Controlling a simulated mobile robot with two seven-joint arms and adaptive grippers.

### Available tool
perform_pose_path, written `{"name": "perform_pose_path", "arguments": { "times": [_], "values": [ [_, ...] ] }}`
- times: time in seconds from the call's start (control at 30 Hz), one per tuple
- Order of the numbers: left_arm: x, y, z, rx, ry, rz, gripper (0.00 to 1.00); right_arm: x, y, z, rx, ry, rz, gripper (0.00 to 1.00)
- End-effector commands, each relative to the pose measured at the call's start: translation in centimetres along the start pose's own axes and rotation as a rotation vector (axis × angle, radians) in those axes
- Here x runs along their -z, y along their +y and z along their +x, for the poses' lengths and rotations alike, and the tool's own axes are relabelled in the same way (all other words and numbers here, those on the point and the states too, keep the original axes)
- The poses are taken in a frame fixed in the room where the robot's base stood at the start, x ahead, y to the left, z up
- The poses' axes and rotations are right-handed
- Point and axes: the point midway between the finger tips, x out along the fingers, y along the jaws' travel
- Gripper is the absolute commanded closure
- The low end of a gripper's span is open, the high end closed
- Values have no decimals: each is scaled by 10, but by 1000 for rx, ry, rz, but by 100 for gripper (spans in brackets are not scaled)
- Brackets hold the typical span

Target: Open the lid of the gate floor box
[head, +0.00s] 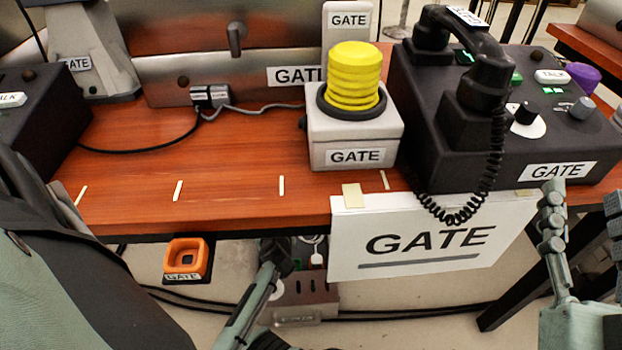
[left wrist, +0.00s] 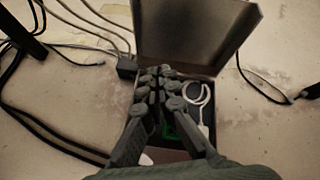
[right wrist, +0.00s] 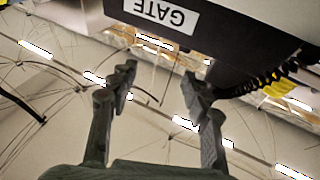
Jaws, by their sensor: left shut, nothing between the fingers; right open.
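The gate floor box (left wrist: 212,130) is under my left gripper in the left wrist view. Its lid (left wrist: 190,38) stands raised at the far side, and a white cable and something green show inside. In the head view the box (head: 300,300) is on the floor below the table, partly hidden by my left arm. My left gripper (left wrist: 162,78) is shut and empty over the box opening, its tips near the raised lid; whether they touch it I cannot tell. My right gripper (head: 585,215) is open and empty beside the table's front right; it also shows in the right wrist view (right wrist: 157,85).
The wooden table (head: 235,205) carries a black phone console (head: 410,95) and a yellow button (head: 354,75). A white GATE sign (head: 430,240) hangs at its front edge. An orange item (head: 186,257) is on the floor to the left. Dark cables (left wrist: 60,145) cross the floor.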

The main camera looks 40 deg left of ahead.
Motion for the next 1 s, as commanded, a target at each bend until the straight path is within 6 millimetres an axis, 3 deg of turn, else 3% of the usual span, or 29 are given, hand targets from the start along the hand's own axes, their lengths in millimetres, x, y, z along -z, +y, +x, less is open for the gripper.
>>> {"name": "perform_pose_path", "arguments": {
  "times": [0.1, 0.27, 0.43, 0.8, 1.0],
  "values": [
    [-4, -20, -21, 69, -51, 242, 100, -8, -1, -2, 0, -61, 4, 52],
    [-4, -28, -21, 93, -73, 335, 100, -8, -3, -3, 3, -52, 9, 52],
    [-4, -30, 2, 91, -74, 330, 100, 14, -9, -3, 13, 74, 27, 52],
    [-9, -38, 80, 91, -73, 325, 100, 69, 1, -20, -2, 476, 5, 52],
    [-32, -46, 94, 90, -72, 326, 100, 74, 1, -20, -2, 492, 4, 52]
  ]
}}
